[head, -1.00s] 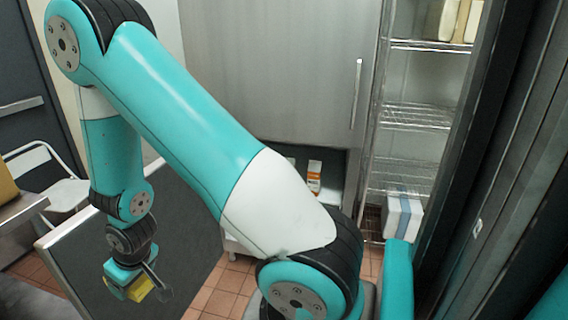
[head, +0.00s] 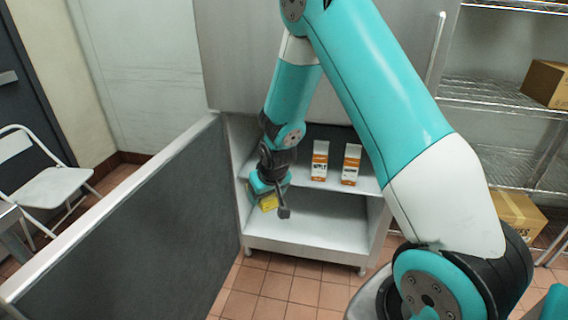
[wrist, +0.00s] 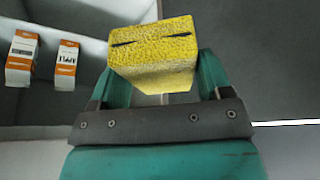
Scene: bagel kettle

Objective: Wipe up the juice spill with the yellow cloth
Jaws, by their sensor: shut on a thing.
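My gripper (head: 268,200) is shut on the yellow cloth (wrist: 152,55), which looks like a thick, block-shaped piece in the wrist view. The cloth also shows as a small yellow patch (head: 269,202) under the gripper in the head view. The gripper hangs in front of the open lower part of a metal cabinet, near the edge of its swung-open door. No juice spill shows in either view.
Two orange-and-white cartons, left (head: 320,161) and right (head: 351,165), stand on the cabinet shelf (head: 368,184). The open dark door (head: 140,235) fills the left. A white chair (head: 45,180) stands behind it. Wire shelves with cardboard boxes (head: 517,214) are at the right.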

